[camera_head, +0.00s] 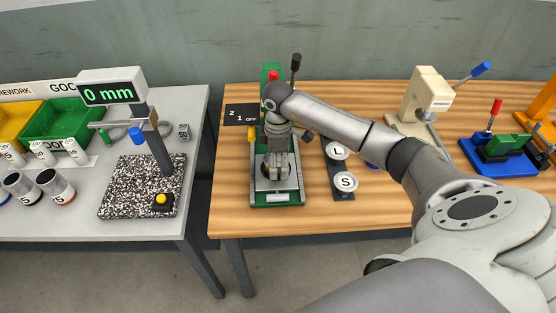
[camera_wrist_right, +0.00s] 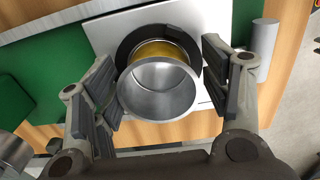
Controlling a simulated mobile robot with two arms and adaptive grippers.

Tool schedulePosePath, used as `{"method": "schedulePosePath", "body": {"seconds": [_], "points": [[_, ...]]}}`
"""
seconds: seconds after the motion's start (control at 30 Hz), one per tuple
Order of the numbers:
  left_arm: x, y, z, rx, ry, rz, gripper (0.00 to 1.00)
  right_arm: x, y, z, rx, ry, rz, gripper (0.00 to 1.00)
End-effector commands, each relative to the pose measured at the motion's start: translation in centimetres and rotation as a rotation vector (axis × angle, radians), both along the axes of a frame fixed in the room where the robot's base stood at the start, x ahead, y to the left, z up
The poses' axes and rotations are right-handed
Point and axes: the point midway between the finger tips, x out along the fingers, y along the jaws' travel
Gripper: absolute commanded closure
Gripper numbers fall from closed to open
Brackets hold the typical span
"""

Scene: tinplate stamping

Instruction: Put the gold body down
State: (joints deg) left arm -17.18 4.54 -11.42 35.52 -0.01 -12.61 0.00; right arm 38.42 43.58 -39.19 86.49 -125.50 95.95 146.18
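The gold body (camera_wrist_right: 158,92) stands in a black ring (camera_wrist_right: 132,42) on a pale plate (camera_wrist_right: 108,30) in the wrist view. Its open silver rim and inside face the camera, and a strip of its gold outside shows past the rim. My right gripper (camera_wrist_right: 162,95) is open, with one finger pad on each side of the body and small gaps visible. In the head view my right gripper (camera_head: 276,166) is low over the green press (camera_head: 255,198) and mostly hides the body. My left gripper is not in view.
A dark holder with lids marked L and S (camera_head: 345,182) lies right of the press. A cream press (camera_head: 424,98) and a blue-based green device (camera_head: 503,147) stand farther right. A grey table with a gauge (camera_head: 111,92) and bins is at left. Bare wood lies at the front.

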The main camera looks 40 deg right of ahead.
Motion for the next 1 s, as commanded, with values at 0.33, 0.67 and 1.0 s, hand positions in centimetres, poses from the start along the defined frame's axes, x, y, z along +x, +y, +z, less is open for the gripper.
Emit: {"method": "schedulePosePath", "body": {"seconds": [0.33, 0.67, 1.0], "points": [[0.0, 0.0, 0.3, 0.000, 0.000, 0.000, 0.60, 0.0, 0.0, 0.5, 0.000, -0.001, 0.000, 0.28], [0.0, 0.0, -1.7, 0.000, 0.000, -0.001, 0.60, 0.2, 0.0, 6.1, 0.000, -0.008, 0.001, 0.28], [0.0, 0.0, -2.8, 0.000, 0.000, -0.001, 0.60, 0.0, 0.0, 11.6, 0.001, -0.003, -0.001, 0.28]]}}
